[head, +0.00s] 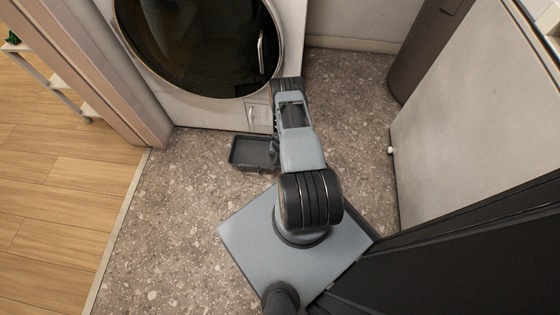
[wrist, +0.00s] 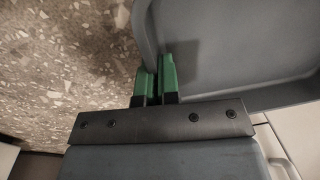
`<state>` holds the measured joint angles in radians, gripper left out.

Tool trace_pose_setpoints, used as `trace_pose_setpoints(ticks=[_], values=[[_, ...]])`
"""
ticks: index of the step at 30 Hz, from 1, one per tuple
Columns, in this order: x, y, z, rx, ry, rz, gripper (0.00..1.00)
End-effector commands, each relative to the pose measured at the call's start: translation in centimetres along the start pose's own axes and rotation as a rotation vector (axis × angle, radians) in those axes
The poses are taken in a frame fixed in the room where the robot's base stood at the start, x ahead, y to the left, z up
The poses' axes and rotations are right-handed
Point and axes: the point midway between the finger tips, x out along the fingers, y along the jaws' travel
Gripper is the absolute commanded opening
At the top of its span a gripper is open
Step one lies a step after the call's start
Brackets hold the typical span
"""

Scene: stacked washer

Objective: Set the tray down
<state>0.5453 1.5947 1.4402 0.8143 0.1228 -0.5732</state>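The dark grey tray (head: 253,153) is at the foot of the washer's front, left of my arm, and looks roughly level with its open side up. I cannot tell whether it touches the floor or hangs just above it. My gripper (wrist: 157,75) has two green fingers close together, with the edge of the tray (wrist: 235,45) between them. In the head view my gripper is mostly hidden by my arm at the tray's right side. The tray looks empty in the part I see.
The washer (head: 190,108) with a round dark door stands behind the tray. Speckled floor (head: 185,210) is clear in front and to the left. A wooden door frame (head: 125,95) is on the left. A pale panel (head: 450,110) and a dark bin-like cylinder (head: 425,50) are on the right.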

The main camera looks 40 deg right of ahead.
Motion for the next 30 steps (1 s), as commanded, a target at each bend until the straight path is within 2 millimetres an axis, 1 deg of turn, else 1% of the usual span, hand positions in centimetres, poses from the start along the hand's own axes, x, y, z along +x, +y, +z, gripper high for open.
trace_pose_setpoints(ticks=[1,4,14,17,19,21,24,26,30], values=[[1.2,-0.1,-0.2,-0.005,0.001,-0.001,0.0],[1.7,-0.2,-0.4,-0.011,-0.001,-0.001,0.0],[2.1,-0.1,-0.9,-0.013,-0.001,-0.001,0.0],[2.6,0.0,-1.1,-0.013,-0.001,-0.001,0.0],[3.3,0.0,-1.2,-0.017,-0.001,0.0,0.0],[4.5,0.0,-1.1,-0.017,-0.002,0.0,0.0],[5.7,0.2,-1.2,-0.017,-0.001,0.0,0.0],[5.9,0.2,-1.2,-0.015,0.0,0.0,0.0],[5.6,0.3,-1.2,-0.014,0.0,0.0,0.0]])
